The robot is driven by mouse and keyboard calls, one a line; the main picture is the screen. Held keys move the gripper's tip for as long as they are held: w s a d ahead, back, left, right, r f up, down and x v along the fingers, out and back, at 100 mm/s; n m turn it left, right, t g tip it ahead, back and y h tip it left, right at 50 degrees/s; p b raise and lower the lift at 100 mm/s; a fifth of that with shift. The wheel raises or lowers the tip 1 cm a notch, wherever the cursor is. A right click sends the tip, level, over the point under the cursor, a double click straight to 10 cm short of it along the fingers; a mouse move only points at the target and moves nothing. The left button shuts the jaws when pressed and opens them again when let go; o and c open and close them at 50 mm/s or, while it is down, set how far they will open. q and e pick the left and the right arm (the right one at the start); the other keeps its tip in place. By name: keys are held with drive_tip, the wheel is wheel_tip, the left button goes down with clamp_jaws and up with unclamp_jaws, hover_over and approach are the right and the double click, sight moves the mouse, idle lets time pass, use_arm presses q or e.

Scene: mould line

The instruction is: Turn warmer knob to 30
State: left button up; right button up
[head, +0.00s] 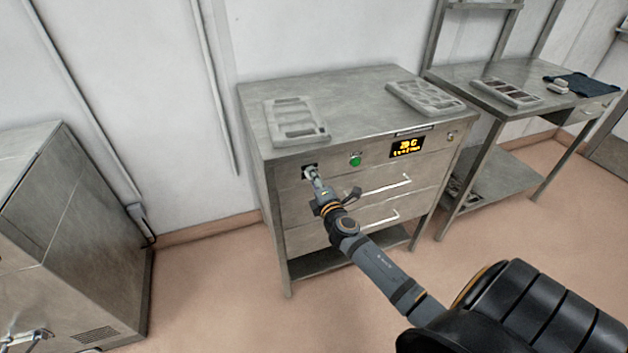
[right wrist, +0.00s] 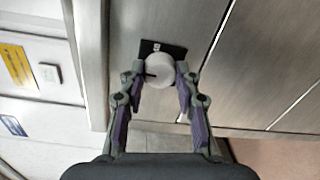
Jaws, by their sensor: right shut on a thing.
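The warmer (head: 350,86) is a grey metal cabinet with drawers. Its knob (right wrist: 159,70) is a pale round dial with a dark pointer mark on a black plate, at the upper left of the front in the head view. My right gripper (right wrist: 157,76) is shut on the knob, one finger on each side; it also shows in the head view (head: 311,174). The orange display (head: 407,147) reads what looks like 28 C, with smaller text below that I cannot read. A green button (head: 355,160) sits between knob and display. My left gripper is not in view.
Two moulds, a left one (head: 296,119) and a right one (head: 425,97), lie on the warmer's top. Drawer handles (head: 386,186) stick out below the controls, close to my right arm. A metal table (head: 470,72) stands at right, another cabinet (head: 85,215) at left. Floor between is clear.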

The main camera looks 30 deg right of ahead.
idle(0.4)
drive_tip(key=o, duration=1.1)
drive_tip(key=shift+o, duration=0.2)
drive_tip(key=v, duration=1.2)
drive_tip(key=shift+f, duration=0.1)
